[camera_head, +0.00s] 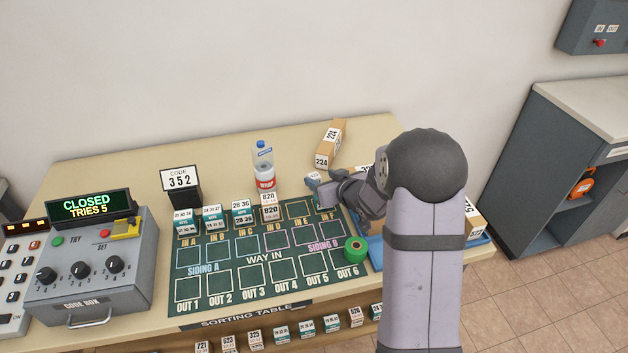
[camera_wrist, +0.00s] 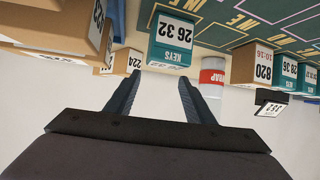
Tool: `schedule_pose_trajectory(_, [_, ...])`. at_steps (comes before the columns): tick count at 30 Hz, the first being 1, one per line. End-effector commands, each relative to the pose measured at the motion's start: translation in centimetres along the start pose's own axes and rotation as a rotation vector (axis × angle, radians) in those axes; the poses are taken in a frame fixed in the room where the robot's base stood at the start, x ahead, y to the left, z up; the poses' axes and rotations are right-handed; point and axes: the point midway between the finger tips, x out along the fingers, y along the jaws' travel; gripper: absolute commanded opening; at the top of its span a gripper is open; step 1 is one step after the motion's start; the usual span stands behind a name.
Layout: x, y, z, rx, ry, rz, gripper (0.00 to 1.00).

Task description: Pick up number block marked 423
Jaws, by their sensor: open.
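I cannot read 423 on any block in either view. My gripper (camera_head: 330,190) is open and empty over the back right of the sorting table; its two fingers also show in the wrist view (camera_wrist: 160,78). Just beyond the fingertips in the wrist view is a teal-and-white block marked KEYS 26 32 (camera_wrist: 172,40). A cardboard-coloured block marked 224 (camera_head: 331,145) lies at the back of the table; it also shows in the wrist view (camera_wrist: 134,62). My arm hides much of the blue tray (camera_head: 375,256) and the blocks around it.
A bottle (camera_head: 263,165), a block marked 820 (camera_head: 270,208) and several teal blocks stand behind the green grid mat (camera_head: 255,262). A green roll (camera_head: 355,249) sits near OUT 6. The code box (camera_head: 90,260) is left. Several blocks, including 523 (camera_head: 228,344), are along the front below.

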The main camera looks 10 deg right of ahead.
Motion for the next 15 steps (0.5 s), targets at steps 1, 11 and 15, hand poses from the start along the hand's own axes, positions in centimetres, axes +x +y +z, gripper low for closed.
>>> schedule_pose_trajectory(1, [0.3,0.0,0.6,0.0,-0.002,0.0,0.49])
schedule_pose_trajectory(11, [1.1,0.0,1.1,-0.002,0.0,0.002,0.49])
schedule_pose_trajectory(15, [2.1,0.0,1.1,-0.003,-0.001,0.001,0.49])
